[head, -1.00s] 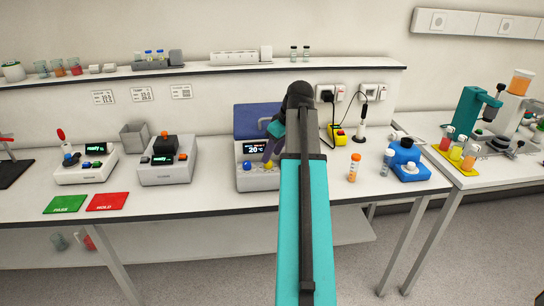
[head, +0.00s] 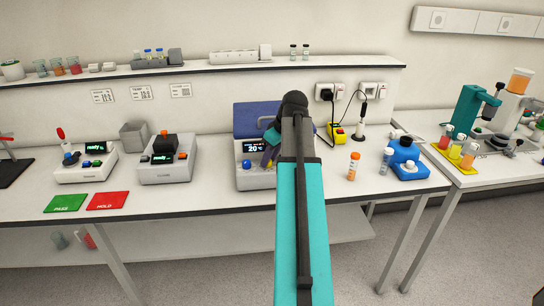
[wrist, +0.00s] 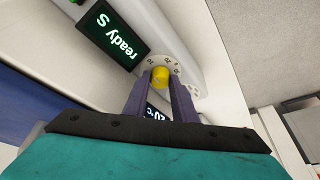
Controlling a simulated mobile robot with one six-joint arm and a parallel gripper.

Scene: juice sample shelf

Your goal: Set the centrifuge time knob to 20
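The centrifuge (head: 254,181) is a pale unit with a raised blue lid, on the bench behind my arm. Its display (head: 254,146) reads 20 °C. In the head view my gripper (head: 269,152) is at the centrifuge front, and my arm hides the panel's right part.
A blue knob (head: 246,165) sits on the panel's left. A green "ready" display (wrist: 113,36) shows in the wrist view. An orange-capped tube (head: 353,166) and a blue device (head: 405,158) stand to the right. Another grey instrument (head: 167,172) stands to the left.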

